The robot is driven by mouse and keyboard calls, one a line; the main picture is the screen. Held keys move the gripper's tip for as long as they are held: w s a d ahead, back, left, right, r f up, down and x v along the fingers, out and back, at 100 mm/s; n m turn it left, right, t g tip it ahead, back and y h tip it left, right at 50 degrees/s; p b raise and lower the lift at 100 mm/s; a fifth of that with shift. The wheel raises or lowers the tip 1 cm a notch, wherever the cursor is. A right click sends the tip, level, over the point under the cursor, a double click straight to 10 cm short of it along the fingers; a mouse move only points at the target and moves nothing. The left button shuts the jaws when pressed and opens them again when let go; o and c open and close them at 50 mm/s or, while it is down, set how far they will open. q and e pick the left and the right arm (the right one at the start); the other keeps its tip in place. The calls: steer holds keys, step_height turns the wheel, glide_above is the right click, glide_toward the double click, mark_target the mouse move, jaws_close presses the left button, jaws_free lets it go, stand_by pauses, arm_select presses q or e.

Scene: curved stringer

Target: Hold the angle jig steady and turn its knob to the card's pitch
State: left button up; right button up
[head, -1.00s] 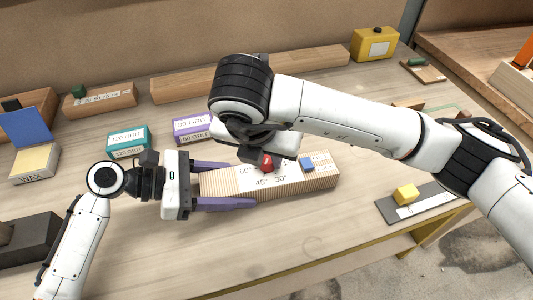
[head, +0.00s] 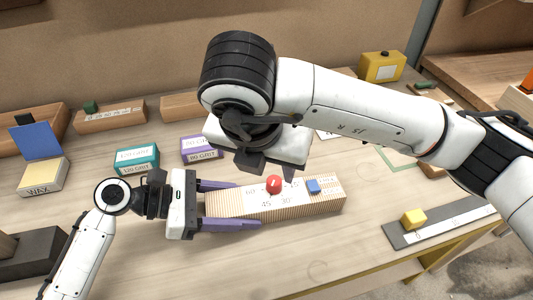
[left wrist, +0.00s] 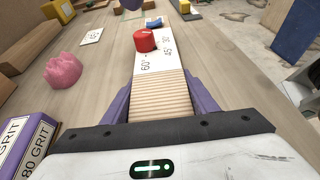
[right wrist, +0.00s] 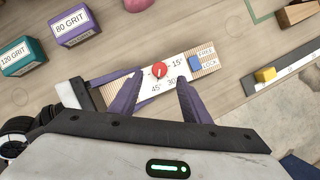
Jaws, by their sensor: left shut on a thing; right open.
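The angle jig (head: 325,200) is a long striped wooden block with a white dial face marked in degrees. It lies on the bench; its red knob (head: 274,184) and blue slider (head: 313,186) show on top. My left gripper (head: 248,205) is shut around the jig's left end, one purple finger along each side. My right gripper (right wrist: 159,79) is open above the dial, its fingertips on either side of the knob (right wrist: 159,69) in the picture, not clearly touching it. The knob's exact setting is unclear. A white card (left wrist: 92,36) lies behind the jig; its number is too small to read surely.
Teal (head: 136,160) and purple (head: 198,148) grit boxes stand behind the jig, and a pink lump (left wrist: 62,70) lies near it. A grey ruler strip with a yellow block (head: 413,218) is to the right. The bench in front is clear.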

mark_target(212, 205)
steer(key=v, duration=0.5)
steer(key=shift+s+r, duration=0.1)
steer(key=shift+r, duration=0.2)
arm_select(q)
steer(key=o, duration=1.6)
steer(key=shift+o, duration=0.3)
steer(key=o, duration=0.4)
steer(key=shift+v, duration=2.5)
